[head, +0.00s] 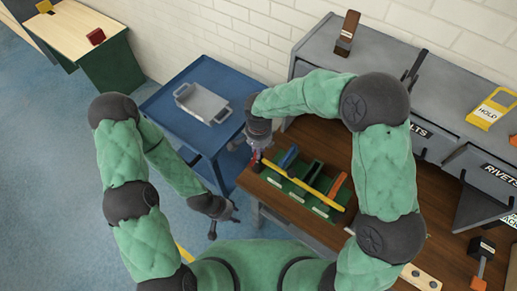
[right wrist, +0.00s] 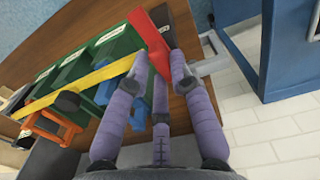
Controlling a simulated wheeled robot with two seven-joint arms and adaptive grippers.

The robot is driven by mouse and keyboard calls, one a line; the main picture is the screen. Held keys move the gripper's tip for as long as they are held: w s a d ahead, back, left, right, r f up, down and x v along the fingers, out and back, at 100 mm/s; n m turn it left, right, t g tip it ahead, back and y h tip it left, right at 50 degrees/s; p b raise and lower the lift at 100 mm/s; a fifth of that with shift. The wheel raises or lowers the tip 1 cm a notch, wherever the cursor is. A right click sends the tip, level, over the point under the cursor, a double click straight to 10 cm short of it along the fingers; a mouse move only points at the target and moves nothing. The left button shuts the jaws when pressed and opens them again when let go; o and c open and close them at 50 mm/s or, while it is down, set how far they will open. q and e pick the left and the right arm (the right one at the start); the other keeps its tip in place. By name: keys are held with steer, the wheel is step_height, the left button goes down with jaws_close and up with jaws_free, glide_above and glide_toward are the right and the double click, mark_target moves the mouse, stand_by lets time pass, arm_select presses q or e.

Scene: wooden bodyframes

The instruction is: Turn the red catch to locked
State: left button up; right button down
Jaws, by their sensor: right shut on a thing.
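The red catch (right wrist: 150,40) is a flat red lever at the end of a row in the right wrist view. My right gripper (right wrist: 160,66) is shut on its free end, one fingertip on each side. In the head view the catch (head: 256,164) is a small red piece, partly hidden below my right gripper (head: 257,154). A long yellow bar (head: 309,187) runs across the green panels. My left gripper (head: 226,222) hangs open and empty left of the bench, its fingers apart.
A blue cart (head: 170,105) with a grey tray (head: 201,104) stands close left. A grey shelf with tools backs the bench.

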steer(key=n, duration=0.4)
steer(key=shift+w, duration=0.1)
steer(key=n, duration=0.3)
steer(key=shift+w+n+p, duration=0.1)
steer(key=shift+n+p, duration=0.2)
steer(key=shift+n, duration=0.1)
steer(key=n+p, duration=0.1)
steer(key=n, duration=0.3)
steer(key=shift+n, duration=0.3)
steer(key=n+p, duration=0.1)
steer(key=n, duration=0.3)
steer(key=shift+w, duration=0.15)
steer(key=c, duration=1.1)
jaws_free()
steer(key=shift+r, duration=0.15)
step_height(320, 180, up, 12)
